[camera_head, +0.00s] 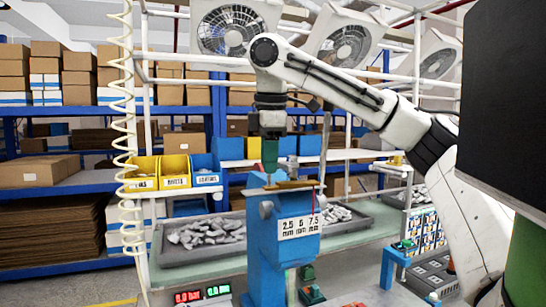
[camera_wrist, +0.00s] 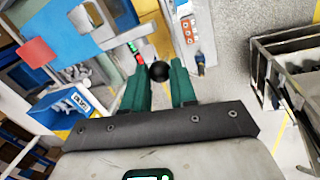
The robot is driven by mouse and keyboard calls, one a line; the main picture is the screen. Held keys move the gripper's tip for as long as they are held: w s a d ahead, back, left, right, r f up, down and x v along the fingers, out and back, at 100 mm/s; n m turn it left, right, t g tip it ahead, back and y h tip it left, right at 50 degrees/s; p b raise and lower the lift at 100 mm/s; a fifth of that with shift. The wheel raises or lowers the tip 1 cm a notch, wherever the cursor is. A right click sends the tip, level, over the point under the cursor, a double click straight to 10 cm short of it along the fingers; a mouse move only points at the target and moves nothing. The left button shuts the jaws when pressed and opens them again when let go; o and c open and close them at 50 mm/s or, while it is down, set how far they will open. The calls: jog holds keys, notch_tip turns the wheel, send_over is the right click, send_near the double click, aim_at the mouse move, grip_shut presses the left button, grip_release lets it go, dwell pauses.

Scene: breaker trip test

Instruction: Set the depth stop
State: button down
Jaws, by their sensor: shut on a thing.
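A blue machine (camera_head: 284,260) stands at the middle of the head view. Its white scale plate (camera_head: 299,227) reads 2.5, 5 and 7.5 mm. A grey round knob (camera_head: 266,209) sits on its left side, and a flat brass-coloured piece (camera_head: 290,185) lies on its top. My gripper (camera_head: 270,160) points down just above the machine's top. In the wrist view its green fingers (camera_wrist: 158,68) are shut on a black round knob (camera_wrist: 159,72). The head view does not show that knob between the fingers, and how it joins the machine is hidden.
Trays of grey metal parts (camera_head: 205,236) lie behind the machine. Yellow bins (camera_head: 175,172) and a blue bin (camera_head: 206,170) stand at left. A thin upright rod (camera_head: 325,140) is close to the right of my gripper. Red and green displays (camera_head: 203,294) sit at the front.

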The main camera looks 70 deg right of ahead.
jog(key=shift+w+a, duration=0.85)
jog(key=shift+w, duration=0.15)
jog(key=c, duration=0.9)
grip_release()
jog(key=r, duration=0.3)
jog(key=a+r, duration=0.1)
jog(key=r, duration=0.3)
jog(key=s+r, duration=0.1)
jog(key=r, duration=0.2)
jog(key=shift+a+r+p, duration=0.3)
jog(key=shift+a+p, duration=0.05)
jog(key=shift+p, duration=0.05)
jog(key=shift+f, duration=0.1)
